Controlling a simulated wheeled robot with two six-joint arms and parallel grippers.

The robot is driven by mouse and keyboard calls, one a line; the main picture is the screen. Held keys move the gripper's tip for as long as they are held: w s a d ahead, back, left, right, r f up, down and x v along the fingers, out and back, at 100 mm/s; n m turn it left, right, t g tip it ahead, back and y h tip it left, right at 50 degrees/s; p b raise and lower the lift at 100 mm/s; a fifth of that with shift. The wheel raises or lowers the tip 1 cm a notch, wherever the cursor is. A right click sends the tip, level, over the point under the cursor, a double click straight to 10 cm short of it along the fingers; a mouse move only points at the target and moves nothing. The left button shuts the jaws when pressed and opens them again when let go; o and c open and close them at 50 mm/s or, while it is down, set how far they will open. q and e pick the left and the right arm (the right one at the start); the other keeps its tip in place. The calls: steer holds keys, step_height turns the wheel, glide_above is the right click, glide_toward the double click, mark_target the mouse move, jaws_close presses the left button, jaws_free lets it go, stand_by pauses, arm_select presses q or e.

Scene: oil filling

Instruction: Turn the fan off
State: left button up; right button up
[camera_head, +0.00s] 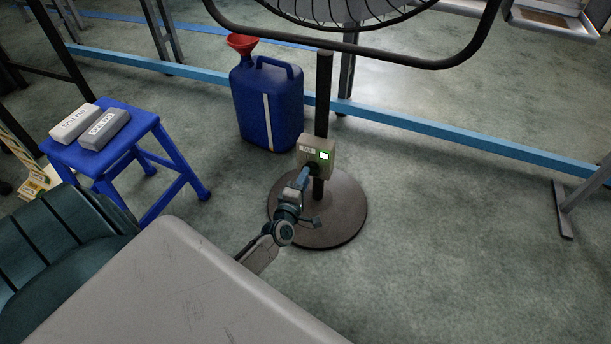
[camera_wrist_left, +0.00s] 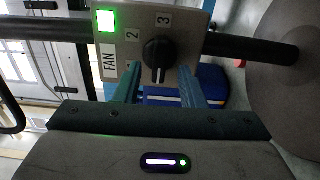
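The fan's control box (camera_head: 322,152) sits on the fan's dark pole, with a lit green light. In the left wrist view the box (camera_wrist_left: 183,18) shows a FAN label, a lit green square (camera_wrist_left: 106,21), the numbers 2 and 3, and a black knob (camera_wrist_left: 158,53). The knob's grip lies upright in that picture; which mark it points to is unclear. My left gripper (camera_wrist_left: 159,72) is open, its two teal fingers on either side of the knob's lower end with gaps to it. In the head view this gripper (camera_head: 303,177) is right at the box. My right gripper is not in view.
The fan's round base (camera_head: 345,215) stands on the floor below, its caged head (camera_head: 345,10) above. A blue jug (camera_head: 270,105) with a red funnel stands behind. A blue stool (camera_head: 110,135) with two grey blocks is at left.

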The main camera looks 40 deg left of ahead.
arm_select(q)
steer(key=v, duration=0.9)
steer(key=shift+s+p, duration=0.2)
steer(key=shift+p, duration=0.25)
steer(key=shift+d, duration=0.1)
